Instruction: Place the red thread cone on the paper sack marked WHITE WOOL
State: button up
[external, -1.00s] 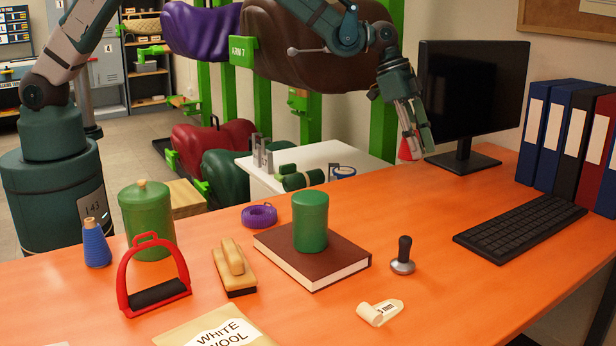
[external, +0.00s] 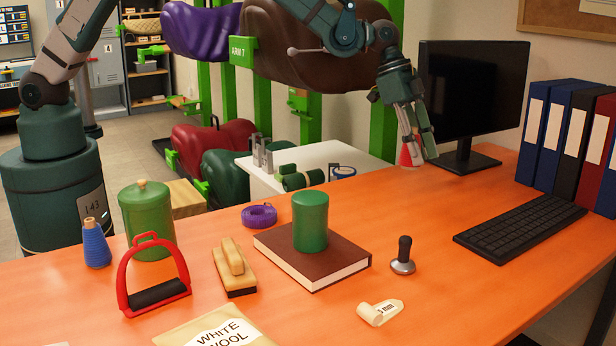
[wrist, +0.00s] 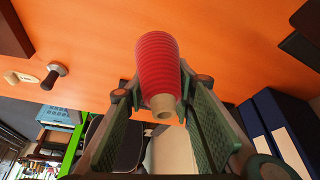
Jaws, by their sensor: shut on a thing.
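The red thread cone (external: 407,158) is between the fingers of my gripper (external: 415,155) near the far edge of the orange table, left of the monitor stand. In the wrist view the ribbed red cone (wrist: 158,62) sits between the fingertips of my gripper (wrist: 161,90), its pale narrow end towards the camera. My gripper is shut on it. I cannot tell whether the cone's base touches the table. The paper sack marked WHITE WOOL (external: 185,335) lies at the front edge of the external view, partly cut off, well apart from my gripper.
A green cylinder (external: 310,222) stands on a brown book (external: 340,262) mid-table. A tamper (external: 403,258), a tag (external: 378,312), a brush (external: 233,268), a red stirrup (external: 124,285), a green canister (external: 148,220) and a blue thread cone (external: 95,243) stand around. Monitor (external: 475,95) beside my gripper.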

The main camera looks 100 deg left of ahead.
jog(key=s+d+r+m+h+p, duration=0.1)
jog(key=s+d+r+m, duration=0.15)
jog(key=d, duration=1.55)
jog(key=s+d+r+m+p, duration=0.15)
jog(key=s+d, duration=0.25)
jog(key=d, duration=1.4)
jog(key=r+m+g+h+p, duration=0.1)
jog(key=r+m+g, duration=0.1)
jog(key=m, duration=0.4)
send_over(220, 325)
jog(key=w+d, duration=0.3)
jog(key=d, duration=0.2)
jog(key=shift+s+d, duration=0.1)
jog(key=shift+s, duration=0.05)
jog(key=shift+f, duration=0.1)
jog(key=shift+f, duration=3.05)
jog(key=shift+f, duration=0.15)
jog(key=shift+f+b, duration=0.5)
jog(key=shift+f, duration=1.25)
